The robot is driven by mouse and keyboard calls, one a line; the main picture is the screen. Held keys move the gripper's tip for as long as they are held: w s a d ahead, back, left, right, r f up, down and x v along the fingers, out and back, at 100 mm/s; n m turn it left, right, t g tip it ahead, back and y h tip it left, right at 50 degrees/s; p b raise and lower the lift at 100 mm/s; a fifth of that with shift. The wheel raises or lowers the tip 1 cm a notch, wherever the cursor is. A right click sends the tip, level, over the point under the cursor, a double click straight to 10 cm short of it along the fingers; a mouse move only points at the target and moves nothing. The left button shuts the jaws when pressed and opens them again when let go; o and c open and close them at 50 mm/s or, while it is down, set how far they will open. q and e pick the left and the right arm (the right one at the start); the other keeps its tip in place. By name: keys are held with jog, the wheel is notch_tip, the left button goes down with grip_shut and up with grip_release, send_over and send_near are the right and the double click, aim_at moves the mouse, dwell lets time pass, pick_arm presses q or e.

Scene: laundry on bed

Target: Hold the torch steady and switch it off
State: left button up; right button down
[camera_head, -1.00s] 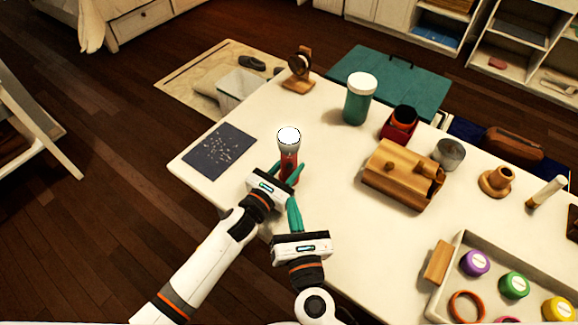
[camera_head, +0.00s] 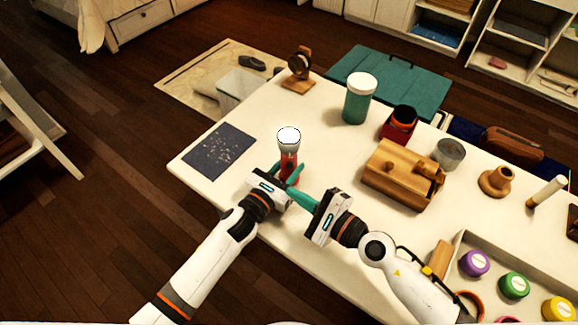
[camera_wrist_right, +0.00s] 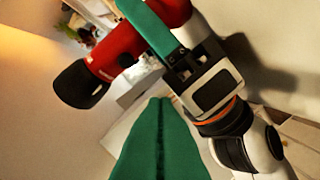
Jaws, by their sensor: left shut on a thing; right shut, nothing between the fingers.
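A dark speckled mat (camera_head: 219,150) lies left of the torch. A green jar (camera_head: 358,100), a wooden box (camera_head: 398,178) and a tray (camera_head: 452,250) with coloured lids are to the right. The table between torch and box is clear.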

jog(key=shift+w+a, duration=0.15)
jog(key=shift+w, duration=1.85)
jog(key=shift+w, duration=0.1)
dwell(0.4)
jog(key=shift+w, duration=0.35)
jog(key=shift+w, duration=0.25)
dwell(0.5)
jog(key=shift+s, duration=0.7)
jog(key=shift+s, duration=0.1)
jog(key=shift+s+d, duration=0.2)
jog(key=shift+s, duration=2.7)
